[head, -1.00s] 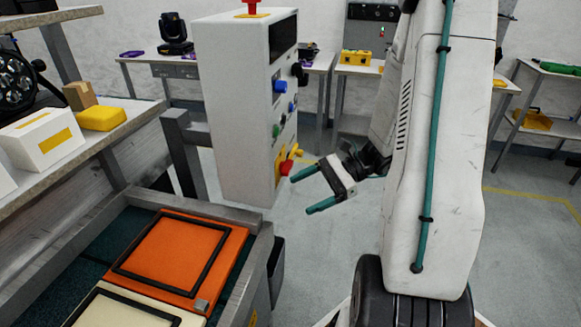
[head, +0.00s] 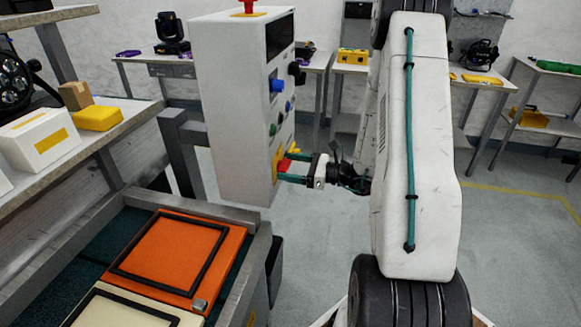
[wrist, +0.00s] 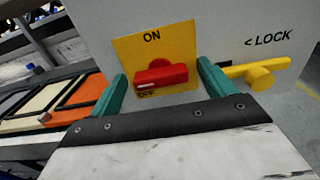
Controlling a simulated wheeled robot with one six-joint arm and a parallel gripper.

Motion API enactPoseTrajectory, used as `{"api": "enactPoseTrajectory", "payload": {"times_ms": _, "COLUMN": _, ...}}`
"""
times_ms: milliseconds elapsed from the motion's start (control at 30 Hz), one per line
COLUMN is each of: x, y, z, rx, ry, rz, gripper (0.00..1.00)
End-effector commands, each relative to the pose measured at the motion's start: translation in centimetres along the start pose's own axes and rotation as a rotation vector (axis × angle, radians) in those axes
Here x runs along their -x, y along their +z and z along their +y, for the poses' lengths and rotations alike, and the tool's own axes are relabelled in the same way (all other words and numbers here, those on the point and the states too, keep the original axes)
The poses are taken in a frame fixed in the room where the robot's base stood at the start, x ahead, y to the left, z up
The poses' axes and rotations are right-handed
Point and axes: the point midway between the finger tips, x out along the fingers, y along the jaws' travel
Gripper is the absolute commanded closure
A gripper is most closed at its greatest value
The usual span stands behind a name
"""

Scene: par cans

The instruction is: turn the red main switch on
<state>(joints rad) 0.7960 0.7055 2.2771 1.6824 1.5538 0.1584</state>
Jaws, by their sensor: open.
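The red main switch (wrist: 162,76) sits on a yellow plate (wrist: 127,50) marked ON above and OFF at the lower left. Its red handle lies nearly level, white-marked left end slightly low near OFF. In the head view the switch (head: 283,165) is low on the white cabinet (head: 228,110), partly hidden by my fingers. My gripper (wrist: 161,72) is open, its teal fingers on either side of the handle in the wrist view. I cannot tell whether they touch it. My gripper (head: 287,167) faces the panel in the head view.
A yellow lever (wrist: 258,73) marked LOCK sticks out right of the switch, close to my right finger. Knobs (head: 277,86) sit higher on the panel. An orange-lidded case (head: 175,250) stands in front at left. Clear floor (head: 510,240) lies at right.

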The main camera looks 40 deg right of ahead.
Motion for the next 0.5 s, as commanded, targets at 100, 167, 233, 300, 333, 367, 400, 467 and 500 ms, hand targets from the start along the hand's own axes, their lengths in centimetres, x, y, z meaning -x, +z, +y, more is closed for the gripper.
{"api": "enactPoseTrajectory", "payload": {"times_ms": 100, "x": -0.38, "y": -0.01, "z": 0.02, "rx": 0.000, "ry": 0.001, "rz": 0.000, "gripper": 0.18}}
{"api": "enactPoseTrajectory", "payload": {"times_ms": 167, "x": -0.40, "y": -0.01, "z": 0.01, "rx": 0.000, "ry": 0.000, "rz": 0.000, "gripper": 0.18}}
{"api": "enactPoseTrajectory", "payload": {"times_ms": 233, "x": -0.39, "y": -0.01, "z": 0.01, "rx": 0.000, "ry": 0.000, "rz": 0.001, "gripper": 0.18}}
{"api": "enactPoseTrajectory", "payload": {"times_ms": 300, "x": -0.38, "y": -0.01, "z": 0.02, "rx": 0.000, "ry": 0.000, "rz": 0.001, "gripper": 0.18}}
{"api": "enactPoseTrajectory", "payload": {"times_ms": 333, "x": -0.38, "y": -0.01, "z": 0.02, "rx": 0.000, "ry": 0.000, "rz": 0.001, "gripper": 0.27}}
{"api": "enactPoseTrajectory", "payload": {"times_ms": 367, "x": -0.38, "y": -0.01, "z": 0.02, "rx": 0.000, "ry": 0.000, "rz": 0.001, "gripper": 0.35}}
{"api": "enactPoseTrajectory", "payload": {"times_ms": 400, "x": -0.37, "y": -0.01, "z": 0.02, "rx": 0.000, "ry": 0.000, "rz": 0.001, "gripper": 0.46}}
{"api": "enactPoseTrajectory", "payload": {"times_ms": 467, "x": -0.37, "y": -0.01, "z": 0.02, "rx": 0.000, "ry": 0.000, "rz": 0.001, "gripper": 0.63}}
{"api": "enactPoseTrajectory", "payload": {"times_ms": 500, "x": -0.36, "y": -0.01, "z": 0.01, "rx": 0.000, "ry": 0.000, "rz": 0.001, "gripper": 0.63}}
